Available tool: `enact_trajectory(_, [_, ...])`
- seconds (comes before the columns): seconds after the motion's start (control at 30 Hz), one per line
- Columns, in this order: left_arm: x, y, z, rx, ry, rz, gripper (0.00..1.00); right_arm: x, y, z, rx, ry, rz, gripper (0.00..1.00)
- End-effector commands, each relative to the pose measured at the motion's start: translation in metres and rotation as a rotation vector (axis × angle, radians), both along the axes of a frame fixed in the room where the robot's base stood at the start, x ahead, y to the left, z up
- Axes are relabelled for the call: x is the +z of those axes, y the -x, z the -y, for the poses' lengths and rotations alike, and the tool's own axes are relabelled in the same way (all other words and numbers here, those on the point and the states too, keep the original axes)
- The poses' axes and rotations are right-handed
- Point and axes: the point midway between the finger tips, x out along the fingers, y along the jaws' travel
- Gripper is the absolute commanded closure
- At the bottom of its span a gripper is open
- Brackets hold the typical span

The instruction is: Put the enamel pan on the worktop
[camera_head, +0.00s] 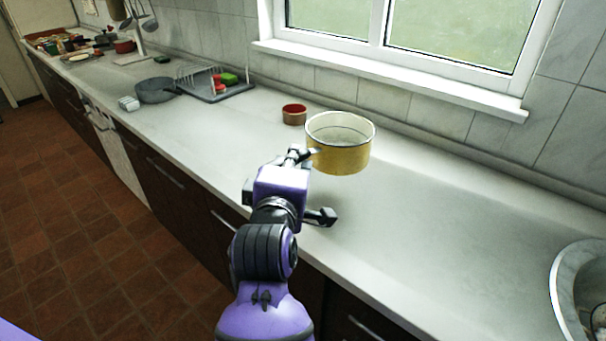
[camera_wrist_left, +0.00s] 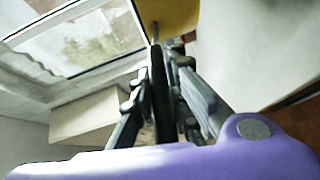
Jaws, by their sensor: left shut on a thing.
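The yellow enamel pan (camera_head: 340,158) has a pale rim and a light inside. It is upright over the worktop (camera_head: 440,230), in front of the window. I cannot tell whether its base touches the surface. My left gripper (camera_head: 307,154) is shut on the pan's dark handle, on the pan's left side. In the left wrist view the handle runs between the fingers (camera_wrist_left: 165,70), and part of the yellow pan wall (camera_wrist_left: 185,15) shows at the top. The fingertips are partly hidden by my own arm in the head view. My right gripper is in neither view.
A small red and brown pot (camera_head: 294,115) stands just behind and left of the pan. A dish rack (camera_head: 215,88), a grey pan (camera_head: 155,91) and a white box (camera_head: 129,104) are farther left. A metal sink (camera_head: 562,290) is at right. The worktop between pan and sink is clear.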

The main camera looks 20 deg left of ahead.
Motion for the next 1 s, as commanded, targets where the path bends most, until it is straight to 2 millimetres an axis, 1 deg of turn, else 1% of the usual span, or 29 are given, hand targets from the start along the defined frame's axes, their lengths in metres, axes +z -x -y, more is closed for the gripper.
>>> enact_trajectory(0.03, [-0.001, -0.012, -0.004, -0.002, -0.004, 0.009, 1.0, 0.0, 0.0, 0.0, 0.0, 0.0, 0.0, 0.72])
enact_trajectory(0.17, [-0.014, -0.039, -0.015, -0.001, -0.004, 0.009, 1.0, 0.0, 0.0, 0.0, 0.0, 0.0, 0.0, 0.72])
enact_trajectory(0.2, [-0.025, -0.045, -0.017, -0.002, -0.002, 0.005, 1.0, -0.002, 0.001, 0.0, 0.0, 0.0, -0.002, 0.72])
enact_trajectory(0.3, [-0.043, -0.058, -0.022, -0.002, -0.002, 0.006, 1.0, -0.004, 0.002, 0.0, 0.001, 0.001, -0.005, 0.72])
enact_trajectory(0.4, [-0.056, -0.068, -0.026, -0.002, -0.001, 0.008, 1.0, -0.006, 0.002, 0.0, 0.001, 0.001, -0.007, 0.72])
enact_trajectory(0.5, [-0.064, -0.075, -0.029, -0.002, 0.0, 0.009, 1.0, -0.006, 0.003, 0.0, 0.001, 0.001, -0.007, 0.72])
enact_trajectory(0.7, [-0.072, -0.082, -0.032, -0.002, 0.001, 0.009, 1.0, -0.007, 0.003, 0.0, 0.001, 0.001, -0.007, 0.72])
enact_trajectory(0.9, [-0.101, -0.083, -0.032, -0.001, 0.0, 0.005, 1.0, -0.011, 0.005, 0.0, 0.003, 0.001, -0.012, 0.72])
enact_trajectory(1.0, [-0.104, -0.082, -0.032, -0.002, 0.002, 0.01, 1.0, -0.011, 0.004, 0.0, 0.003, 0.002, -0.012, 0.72])
